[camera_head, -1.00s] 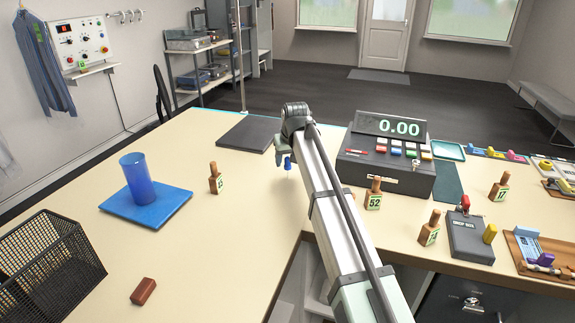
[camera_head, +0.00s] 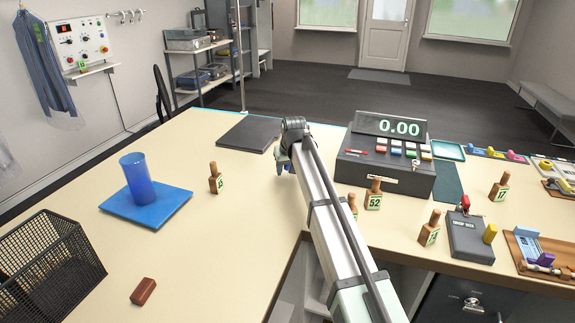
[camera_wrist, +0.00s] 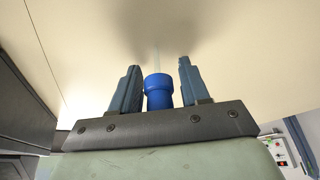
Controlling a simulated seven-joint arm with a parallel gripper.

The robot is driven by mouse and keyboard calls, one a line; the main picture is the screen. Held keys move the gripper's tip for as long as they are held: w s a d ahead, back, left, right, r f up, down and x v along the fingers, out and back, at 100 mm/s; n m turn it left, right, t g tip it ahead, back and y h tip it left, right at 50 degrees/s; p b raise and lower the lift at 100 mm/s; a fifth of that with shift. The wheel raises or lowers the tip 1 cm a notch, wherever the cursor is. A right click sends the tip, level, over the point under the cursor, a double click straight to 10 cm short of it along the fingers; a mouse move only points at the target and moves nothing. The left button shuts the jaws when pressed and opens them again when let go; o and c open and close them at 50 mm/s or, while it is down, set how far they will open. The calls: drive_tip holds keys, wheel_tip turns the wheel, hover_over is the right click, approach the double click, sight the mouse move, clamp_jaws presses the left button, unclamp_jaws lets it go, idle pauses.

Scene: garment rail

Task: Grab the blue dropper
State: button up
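The blue dropper (camera_wrist: 158,92) shows in the wrist view between my two fingers, with its blue end near the palm and a pale, see-through stem pointing away. My gripper (camera_wrist: 158,65) is open around it, with a narrow gap at the left finger and a slightly wider one at the right. In the head view my gripper (camera_head: 283,164) is low over the table, left of the grey register. There the hand hides most or all of the dropper, and I cannot tell it clearly from the blue-grey fingers.
The grey register (camera_head: 388,160) stands right of my arm. A blue cup (camera_head: 137,178) stands on a blue mat (camera_head: 172,205). A dark pad (camera_head: 249,134) lies behind.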

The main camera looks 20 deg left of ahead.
clamp_jaws()
